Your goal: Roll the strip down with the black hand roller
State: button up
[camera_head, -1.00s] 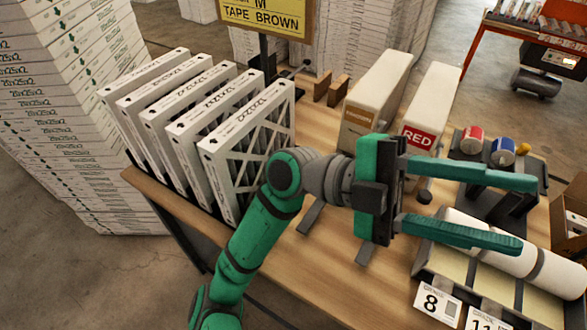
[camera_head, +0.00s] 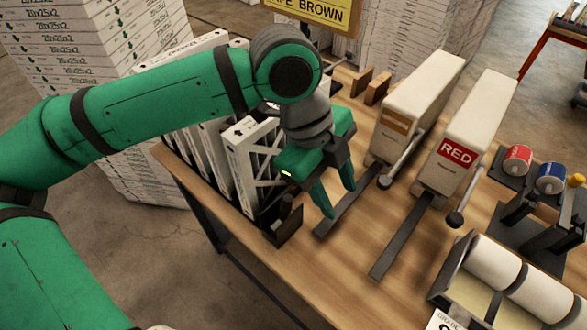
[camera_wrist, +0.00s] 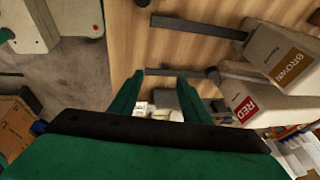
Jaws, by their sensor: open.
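My gripper (camera_head: 340,200) is open and empty, pointing down above the table between the filter rack and the tape dispensers. Its two green fingers also show in the wrist view (camera_wrist: 160,78). A small dark upright item (camera_head: 287,220) stands at the table's front edge by the filters, left of my gripper; I cannot tell whether it is the hand roller. White boxed filters (camera_head: 248,165) stand in a row, partly hidden behind my arm. I cannot make out a strip on them.
The brown-label dispenser (camera_head: 415,105) and the RED dispenser (camera_head: 468,135) stand to the right, with dark tongues and ball-ended levers reaching forward. Tape rolls (camera_head: 518,158) and white rolls (camera_head: 515,275) are at far right. Bare wooden table (camera_head: 345,265) lies in front.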

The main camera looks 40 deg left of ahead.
aim_at(285, 205)
jog(key=s+a+n+y, duration=0.1)
jog(key=a, duration=0.2)
jog(key=s+a+n+y, duration=0.1)
jog(key=a, duration=0.2)
jog(key=a+n+g+y, duration=0.1)
jog(key=a, duration=0.2)
jog(key=shift+s+a+f+y, duration=0.15)
jog(key=shift+s+a+y, duration=0.2)
jog(key=shift+s+y, duration=0.05)
jog(key=f, duration=1)
jog(key=shift+w+f, duration=0.15)
jog(key=shift+w, duration=0.2)
jog(key=shift+s+a+f, duration=0.1)
jog(key=shift+f, duration=0.05)
grip_shut()
jog(key=c, duration=0.9)
grip_release()
grip_shut()
